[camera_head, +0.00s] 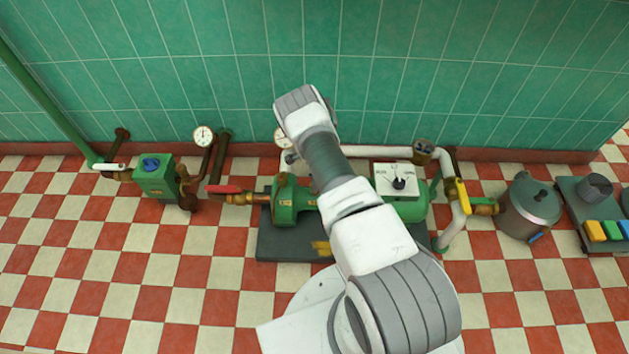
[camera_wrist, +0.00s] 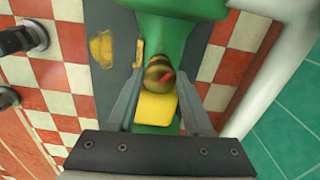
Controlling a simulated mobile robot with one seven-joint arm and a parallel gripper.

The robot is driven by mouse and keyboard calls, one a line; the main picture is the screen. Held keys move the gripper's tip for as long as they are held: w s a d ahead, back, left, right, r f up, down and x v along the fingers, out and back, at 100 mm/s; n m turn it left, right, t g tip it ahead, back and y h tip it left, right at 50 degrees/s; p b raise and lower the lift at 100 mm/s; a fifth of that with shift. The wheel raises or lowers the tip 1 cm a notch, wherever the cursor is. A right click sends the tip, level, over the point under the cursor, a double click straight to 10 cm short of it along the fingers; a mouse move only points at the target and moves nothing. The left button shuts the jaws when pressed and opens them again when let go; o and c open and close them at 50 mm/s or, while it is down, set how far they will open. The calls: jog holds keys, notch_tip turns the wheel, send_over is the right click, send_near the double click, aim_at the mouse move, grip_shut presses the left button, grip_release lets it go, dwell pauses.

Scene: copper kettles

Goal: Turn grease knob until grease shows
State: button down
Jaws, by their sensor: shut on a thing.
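The grease knob (camera_wrist: 158,73) is a small round brass-coloured cap with dark bands and a red mark on top. It sits on the green pump body (camera_wrist: 178,32) in the wrist view. The fingers of my gripper (camera_wrist: 157,82) lie on either side of it and are shut on it. A yellow piece (camera_wrist: 155,107) lies just below the knob, between the fingers. I cannot make out any grease around the knob. In the head view the pump (camera_head: 408,211) is partly covered by my arm, and the knob and fingers are hidden.
The pump stands on a dark base plate (camera_head: 280,246) with a yellow patch (camera_wrist: 102,48). A white switch box (camera_head: 396,180), a yellow-handled valve (camera_head: 463,196) and a kettle (camera_head: 529,206) are to the right. A red-handled valve (camera_head: 225,189) and green box (camera_head: 155,177) are left. Front floor is clear.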

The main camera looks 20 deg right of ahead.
dwell(0.3)
jog(key=shift+c, duration=1.5)
grip_release()
notch_tip(320, 180, up, 17)
jog(key=p, duration=0.6)
jog(key=shift+r, duration=0.2)
